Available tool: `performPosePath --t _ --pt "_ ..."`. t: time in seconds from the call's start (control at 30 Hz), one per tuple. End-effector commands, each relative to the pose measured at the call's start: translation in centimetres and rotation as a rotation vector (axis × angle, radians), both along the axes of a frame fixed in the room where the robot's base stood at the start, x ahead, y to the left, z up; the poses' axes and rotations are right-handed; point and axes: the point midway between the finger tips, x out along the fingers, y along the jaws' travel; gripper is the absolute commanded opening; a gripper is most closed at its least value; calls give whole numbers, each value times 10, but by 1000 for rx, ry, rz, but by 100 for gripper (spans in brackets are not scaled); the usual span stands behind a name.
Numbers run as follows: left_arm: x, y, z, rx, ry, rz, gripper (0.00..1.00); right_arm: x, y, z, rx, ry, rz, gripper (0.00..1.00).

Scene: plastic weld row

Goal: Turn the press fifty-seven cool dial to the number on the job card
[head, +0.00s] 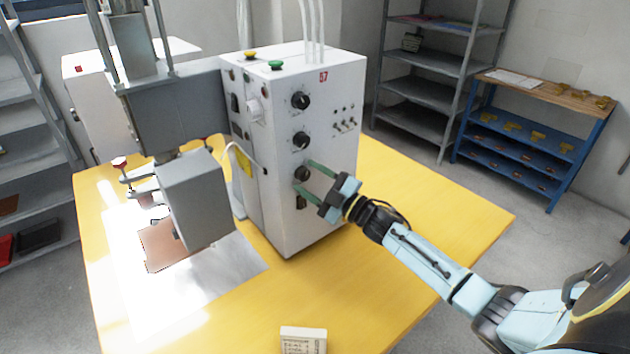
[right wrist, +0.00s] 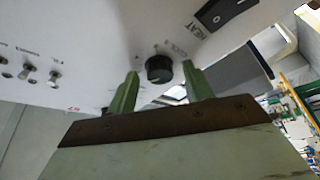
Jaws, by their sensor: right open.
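The press control box (head: 325,160), a white cabinet marked with a red 57, stands on the yellow table. Its front has black dials in a column: an upper dial (head: 300,100), a middle dial (head: 301,140) and a lower dial (head: 302,173). My right gripper (head: 308,177) is open at the lower dial, fingers pointing at the panel. In the right wrist view the black dial (right wrist: 159,69) sits between the green fingertips, with a visible gap on each side. A small white card (head: 303,341) with dark writing, unreadable here, stands at the table's near edge.
A black rocker switch marked HEAT (right wrist: 213,14) is close to the dial. Toggle switches (head: 346,125) are to its right. The grey press head (head: 195,200) is left of the box. The yellow table (head: 440,215) is clear at right.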

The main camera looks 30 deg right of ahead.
Motion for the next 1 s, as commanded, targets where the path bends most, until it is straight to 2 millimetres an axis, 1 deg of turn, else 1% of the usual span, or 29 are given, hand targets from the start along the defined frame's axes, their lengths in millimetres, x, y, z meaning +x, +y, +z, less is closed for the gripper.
performPosePath --t 0.13,0.23,0.5,0.7,0.83,1.0 --pt "0 0 -1 0 0 0 36 -8 -3 -3 -1 2 0 51" --pt "0 0 -2 0 0 0 36 -21 -8 -7 0 2 1 51" --pt "0 0 -6 0 0 0 36 -72 -29 -21 -1 5 -1 51" --pt "0 0 -8 0 0 0 36 -103 -42 -28 -1 3 0 51" --pt "0 0 -9 0 0 0 36 -115 -48 -31 -1 3 0 51" --pt "0 0 -9 0 0 0 36 -120 -50 -32 0 1 1 51"
